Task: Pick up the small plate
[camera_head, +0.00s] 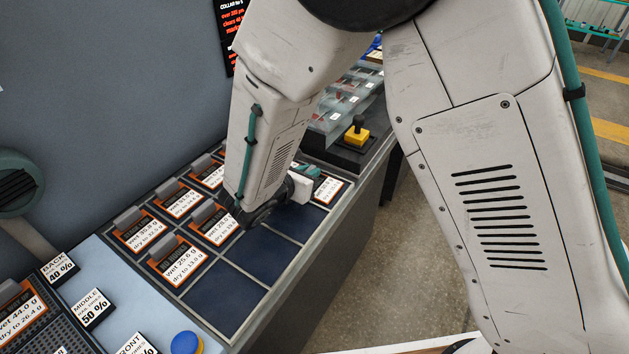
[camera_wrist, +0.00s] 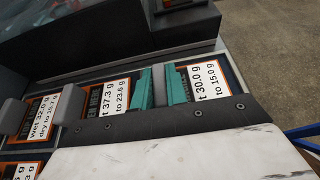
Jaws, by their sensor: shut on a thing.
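The small plates carry white weight labels with orange edges and upright grey tabs; several sit in the tray (camera_head: 250,300) in the head view, one of them reading wet 25.6 g (camera_head: 181,263). My gripper (camera_head: 306,172) is at the tray's far right end. In the wrist view its teal fingers (camera_wrist: 161,87) are shut on the grey tab of a small plate labelled 30.0 g (camera_wrist: 204,84). This plate appears in its tray cell; I cannot tell whether it is lifted. Another plate, labelled 37.3 g (camera_wrist: 117,97), lies just to the left. My arm hides part of the tray.
Several dark blue cells (camera_head: 226,299) along the tray's near side are empty. A yellow and black joystick (camera_head: 356,133) and clear bins (camera_head: 333,110) stand beyond the gripper. A blue button (camera_head: 187,342) and percentage labels (camera_head: 92,307) are at the lower left. Open floor lies right.

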